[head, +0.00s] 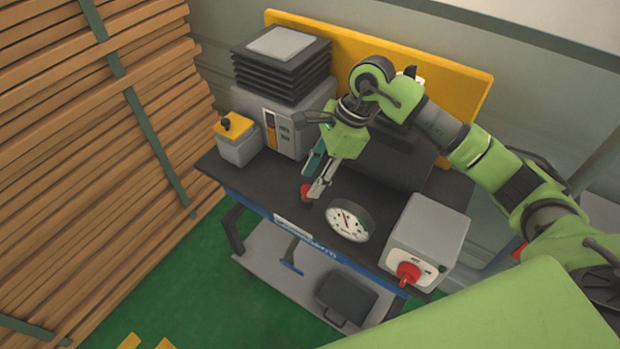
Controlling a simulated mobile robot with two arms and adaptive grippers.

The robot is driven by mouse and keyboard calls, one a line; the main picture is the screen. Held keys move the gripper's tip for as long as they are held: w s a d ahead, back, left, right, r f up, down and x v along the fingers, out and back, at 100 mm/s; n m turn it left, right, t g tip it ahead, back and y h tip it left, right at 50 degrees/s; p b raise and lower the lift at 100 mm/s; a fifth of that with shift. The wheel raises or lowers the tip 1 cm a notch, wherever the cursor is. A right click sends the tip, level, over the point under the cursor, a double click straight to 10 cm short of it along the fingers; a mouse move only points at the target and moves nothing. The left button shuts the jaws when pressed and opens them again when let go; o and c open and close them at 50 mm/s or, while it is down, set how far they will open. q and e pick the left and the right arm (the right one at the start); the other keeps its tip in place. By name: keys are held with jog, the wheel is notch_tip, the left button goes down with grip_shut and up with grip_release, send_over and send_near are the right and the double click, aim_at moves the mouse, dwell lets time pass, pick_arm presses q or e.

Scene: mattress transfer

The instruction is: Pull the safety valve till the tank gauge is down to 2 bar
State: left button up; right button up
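The round white gauge (348,222) faces up from the front of the bench. Its needle points roughly toward the top of the dial, but the figures are too small to read. A small red part (306,192), which looks like the safety valve's pull, sits left of the gauge. My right gripper (316,188) reaches down with its fingertips at this red part. Whether the fingers are closed on it is not clear. The dark bulk behind the gauge (385,165) may be the tank, partly hidden by my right arm. My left gripper is out of view.
A grey box with a red knob (409,271) stands at the bench's right front. A grey unit with black bellows (283,65) and a yellow-topped box (237,140) stand at the left. A yellow panel (455,85) backs the bench. Stacked wooden slats (90,150) stand left.

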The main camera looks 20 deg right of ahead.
jog(key=shift+x, duration=1.2)
grip_shut()
jog(key=shift+w+r, duration=0.1)
jog(key=shift+r, duration=0.45)
jog(key=shift+r+b, duration=0.25)
jog(key=shift+b, duration=0.05)
grip_release()
jog(key=v, duration=1.2)
